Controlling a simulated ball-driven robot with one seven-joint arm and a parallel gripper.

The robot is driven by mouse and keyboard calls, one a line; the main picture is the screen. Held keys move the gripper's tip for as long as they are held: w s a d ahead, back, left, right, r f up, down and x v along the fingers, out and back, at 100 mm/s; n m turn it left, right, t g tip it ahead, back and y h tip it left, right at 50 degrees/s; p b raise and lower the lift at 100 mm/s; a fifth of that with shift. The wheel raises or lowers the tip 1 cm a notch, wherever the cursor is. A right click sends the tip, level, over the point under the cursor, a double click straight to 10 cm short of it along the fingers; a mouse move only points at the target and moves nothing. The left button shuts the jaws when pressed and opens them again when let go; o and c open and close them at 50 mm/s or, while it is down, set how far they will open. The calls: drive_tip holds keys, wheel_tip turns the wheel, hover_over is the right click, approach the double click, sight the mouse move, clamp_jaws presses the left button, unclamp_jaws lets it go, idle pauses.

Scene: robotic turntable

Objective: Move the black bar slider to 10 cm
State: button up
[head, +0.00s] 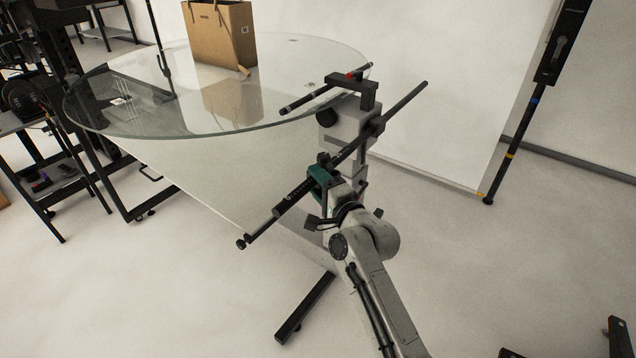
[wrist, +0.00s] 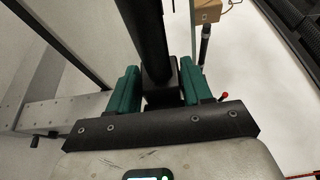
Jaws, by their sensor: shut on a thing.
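The black bar (head: 385,118) runs diagonally from lower left to upper right through a grey mount (head: 347,125) beside the turntable. Small white scale marks show on it near my gripper, too small to read. My gripper (head: 321,178) has green fingers and is shut on the bar's lower left half. In the wrist view the black bar (wrist: 145,30) rises from between the two green fingers of my gripper (wrist: 160,88). A dark block (wrist: 160,78) sits between the fingers; I cannot tell whether it is a separate slider. The exact position reading is not legible.
The round glass turntable top (head: 160,118) bears a brown paper bag (head: 222,35). A dark shelf cart (head: 40,165) stands at left and a black pole (head: 515,135) at right.

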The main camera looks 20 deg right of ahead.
clamp_jaws()
drive_tip(key=shift+w+d, duration=0.25)
drive_tip(key=shift+d, duration=0.1)
drive_tip(key=o, duration=0.6)
unclamp_jaws()
drive_tip(key=shift+c, duration=0.2)
drive_tip(key=shift+s, duration=0.1)
drive_tip(key=v, duration=1)
drive_tip(key=shift+s, duration=0.3)
drive_tip(key=shift+d, duration=0.15)
drive_tip(key=shift+f, duration=0.1)
